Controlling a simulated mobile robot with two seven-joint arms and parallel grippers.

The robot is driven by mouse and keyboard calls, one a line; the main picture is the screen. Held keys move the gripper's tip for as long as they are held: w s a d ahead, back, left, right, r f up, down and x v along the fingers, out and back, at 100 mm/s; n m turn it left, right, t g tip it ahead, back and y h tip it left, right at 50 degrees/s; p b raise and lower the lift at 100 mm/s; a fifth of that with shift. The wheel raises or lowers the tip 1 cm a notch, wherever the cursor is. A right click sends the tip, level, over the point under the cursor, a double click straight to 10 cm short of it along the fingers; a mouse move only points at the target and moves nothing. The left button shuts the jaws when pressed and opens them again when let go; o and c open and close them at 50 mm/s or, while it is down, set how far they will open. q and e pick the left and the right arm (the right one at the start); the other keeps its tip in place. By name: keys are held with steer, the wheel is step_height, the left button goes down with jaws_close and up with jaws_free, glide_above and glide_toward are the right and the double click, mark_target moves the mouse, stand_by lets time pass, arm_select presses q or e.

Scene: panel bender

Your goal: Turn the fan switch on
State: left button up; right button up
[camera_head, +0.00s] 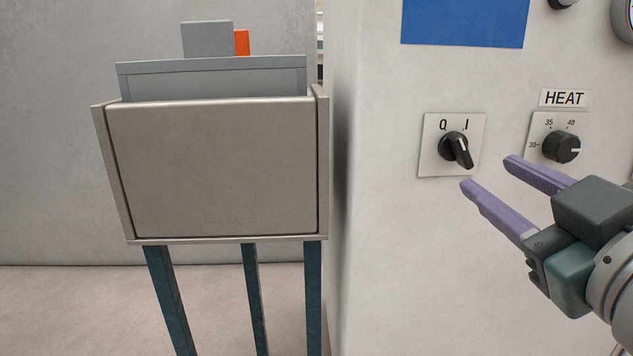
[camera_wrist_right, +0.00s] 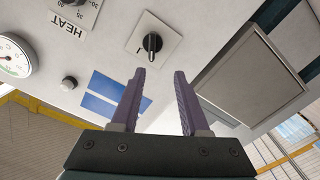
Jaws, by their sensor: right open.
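A black rotary switch knob (camera_head: 455,150) sits on a pale square plate (camera_head: 430,160) on the white panel, with a round mark at upper left and an I at upper right. No fan label shows. The knob's bar slants down to the right in the head view, with a white line on it; I cannot tell its setting for sure. My right gripper (camera_head: 487,172) is open and empty, its purple fingers just below and right of the switch, apart from it. In the right wrist view the knob (camera_wrist_right: 152,43) lies beyond the open fingertips (camera_wrist_right: 160,72). My left gripper is out of view.
A HEAT dial (camera_head: 561,147) is on the panel right of the switch, close to my right fingers. A blue rectangle (camera_head: 465,22) is above. A grey metal box on legs (camera_head: 210,170) stands left. A round gauge (camera_wrist_right: 14,55) shows in the wrist view.

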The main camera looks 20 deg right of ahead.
mark_target(464, 148)
steer(key=b+x, duration=0.1)
steer(key=x, duration=0.2)
steer(key=d+x, duration=0.1)
steer(key=x, duration=0.1)
steer(key=b+x, duration=0.1)
steer(key=x, duration=0.2)
steer(key=shift+w+d+r+b, duration=0.1)
steer(key=shift+d+b, duration=0.25)
steer(key=shift+w+d+r, duration=0.1)
steer(key=shift+w+d, duration=0.1)
steer(key=shift+w, duration=0.4)
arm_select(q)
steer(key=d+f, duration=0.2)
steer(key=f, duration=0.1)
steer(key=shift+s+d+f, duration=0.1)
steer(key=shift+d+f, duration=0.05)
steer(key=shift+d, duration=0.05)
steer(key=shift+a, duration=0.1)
arm_select(e)
steer(key=shift+c, duration=0.2)
jaws_close()
